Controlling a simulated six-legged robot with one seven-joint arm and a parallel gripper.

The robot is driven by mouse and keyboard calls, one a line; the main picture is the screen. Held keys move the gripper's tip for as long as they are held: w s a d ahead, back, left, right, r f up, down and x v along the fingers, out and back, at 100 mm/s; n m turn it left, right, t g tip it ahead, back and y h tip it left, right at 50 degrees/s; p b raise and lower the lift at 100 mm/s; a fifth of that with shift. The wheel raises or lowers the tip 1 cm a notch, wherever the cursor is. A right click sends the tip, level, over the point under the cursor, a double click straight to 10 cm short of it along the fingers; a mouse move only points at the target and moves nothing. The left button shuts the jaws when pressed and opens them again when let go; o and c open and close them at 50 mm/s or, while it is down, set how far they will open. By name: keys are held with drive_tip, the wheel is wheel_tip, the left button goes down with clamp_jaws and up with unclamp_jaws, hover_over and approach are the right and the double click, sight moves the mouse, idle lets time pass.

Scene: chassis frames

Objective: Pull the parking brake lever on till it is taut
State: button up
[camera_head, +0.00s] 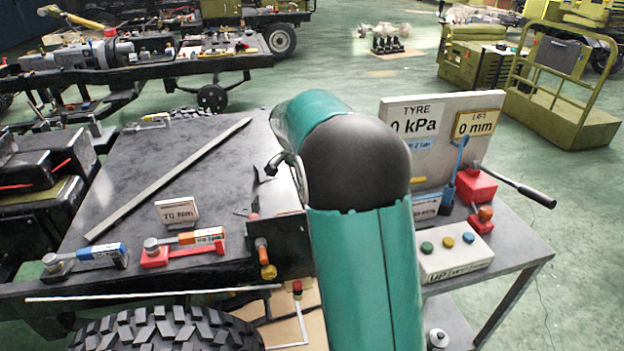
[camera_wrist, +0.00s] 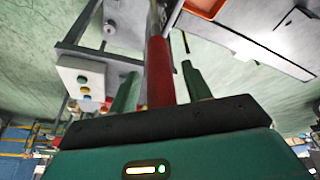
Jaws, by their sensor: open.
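A lever with a long red grip (camera_wrist: 160,75), which looks like the parking brake lever, stands in the wrist view, its bare metal end at the top edge. My gripper (camera_wrist: 159,72) is open, with one green finger on each side of the red grip. The grip lies between the fingers, with a gap visible on the right; I cannot tell whether it touches the left finger. The lever's base is hidden. In the head view my green arm hides the gripper, and I cannot make out the lever there for sure.
A grey flat bed (camera_head: 120,190) carries a long bar and torque tools. To the right, a cart holds a button box (camera_head: 455,257), a gauge board (camera_head: 430,110) and a black-handled lever (camera_head: 525,188). A tyre (camera_head: 165,330) lies in front. Green floor is open behind.

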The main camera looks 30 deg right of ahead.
drive_tip(key=w+v, duration=0.1)
drive_tip(key=v, duration=1.2)
drive_tip(key=shift+s+a+r, duration=0.2)
drive_tip(key=shift+s+r, duration=0.2)
drive_tip(key=shift+s, duration=0.1)
drive_tip(key=s+a+r+n+t+y, duration=0.25)
drive_tip(key=s+a+n, duration=0.55)
drive_tip(key=s, duration=0.6)
drive_tip(key=s+a+f+n+t, duration=0.1)
drive_tip(key=s+a+f+n, duration=0.2)
drive_tip(key=s, duration=0.4)
drive_tip(key=s+a+f+n+t+y, duration=0.1)
drive_tip(key=s+a+f+n, duration=0.2)
drive_tip(key=s+a+f, duration=0.2)
drive_tip(key=shift+s+a, duration=0.35)
drive_tip(key=shift+s, duration=0.65)
drive_tip(key=shift+y, duration=0.25)
